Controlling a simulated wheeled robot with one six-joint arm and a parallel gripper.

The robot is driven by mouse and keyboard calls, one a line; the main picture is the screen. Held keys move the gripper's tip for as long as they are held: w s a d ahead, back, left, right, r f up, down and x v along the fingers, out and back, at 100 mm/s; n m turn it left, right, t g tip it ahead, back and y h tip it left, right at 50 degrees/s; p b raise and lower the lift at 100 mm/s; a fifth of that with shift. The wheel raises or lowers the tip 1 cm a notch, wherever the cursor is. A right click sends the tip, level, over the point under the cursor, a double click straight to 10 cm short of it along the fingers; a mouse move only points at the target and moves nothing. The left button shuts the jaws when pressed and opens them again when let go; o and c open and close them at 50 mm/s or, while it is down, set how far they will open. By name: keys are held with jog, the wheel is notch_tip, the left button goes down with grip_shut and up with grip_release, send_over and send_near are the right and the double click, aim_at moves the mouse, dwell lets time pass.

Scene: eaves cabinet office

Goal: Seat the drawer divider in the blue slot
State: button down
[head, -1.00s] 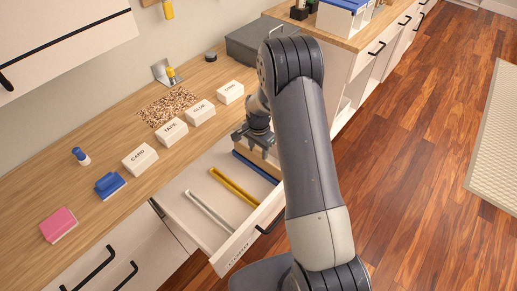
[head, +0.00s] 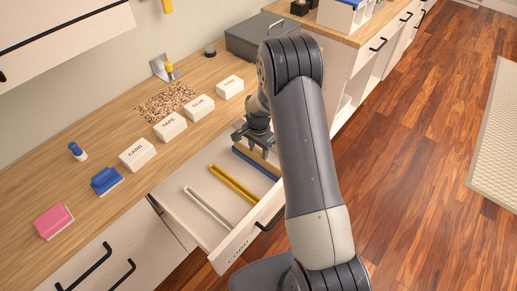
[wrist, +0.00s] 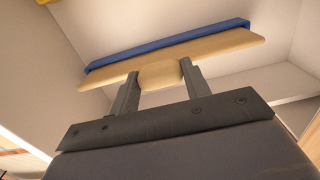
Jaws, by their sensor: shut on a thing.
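My gripper (wrist: 158,74) is shut on the tab of a pale wooden drawer divider (wrist: 205,48). The divider is a long thin board, and the blue slot (wrist: 170,47) runs along its far edge in the wrist view. The two lie nearly parallel and close; I cannot tell whether the board's edge is inside the slot. In the head view my gripper (head: 256,137) is over the far end of the open drawer (head: 180,208), just above the blue slot (head: 256,164). The divider is mostly hidden there.
A yellow slot (head: 232,184) and a whitish slot (head: 207,207) lie in the drawer nearer its left end. The counter behind holds labelled white blocks (head: 137,154), a blue block (head: 106,181), a pink block (head: 54,221) and a grey box (head: 258,38).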

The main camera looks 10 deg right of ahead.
jog(key=shift+f, duration=0.15)
jog(key=c, duration=0.7)
grip_release()
jog(key=shift+o, duration=0.2)
notch_tip(320, 180, up, 11)
jog(key=shift+b, duration=0.3)
jog(key=shift+f, duration=0.15)
notch_tip(320, 180, down, 10)
jog(key=shift+p, duration=0.6)
jog(key=shift+r, duration=0.2)
